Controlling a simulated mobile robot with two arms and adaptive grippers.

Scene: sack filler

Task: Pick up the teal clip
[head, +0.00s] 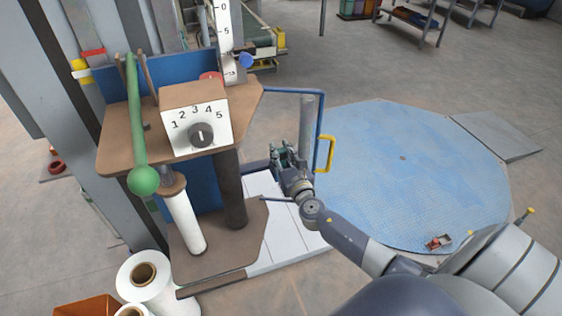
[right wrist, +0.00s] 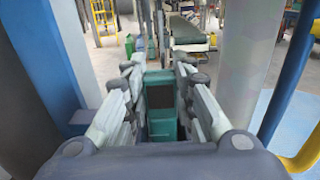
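The teal clip (right wrist: 162,125) is a small teal piece with a dark middle. In the right wrist view it sits between the two fingers of my right gripper (right wrist: 159,78), which are drawn in close on both sides of it. In the head view my right gripper (head: 281,155) is beside the blue frame, above the pale platform, with teal showing among its fingers. The fingers hide much of the clip. My left gripper is not in view.
The filler stand with its numbered dial box (head: 195,124) and a green-knobbed lever (head: 142,178) stands left of my gripper. A blue rail with a yellow handle (head: 325,153) is close on the right. A blue round floor plate (head: 400,175) lies beyond.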

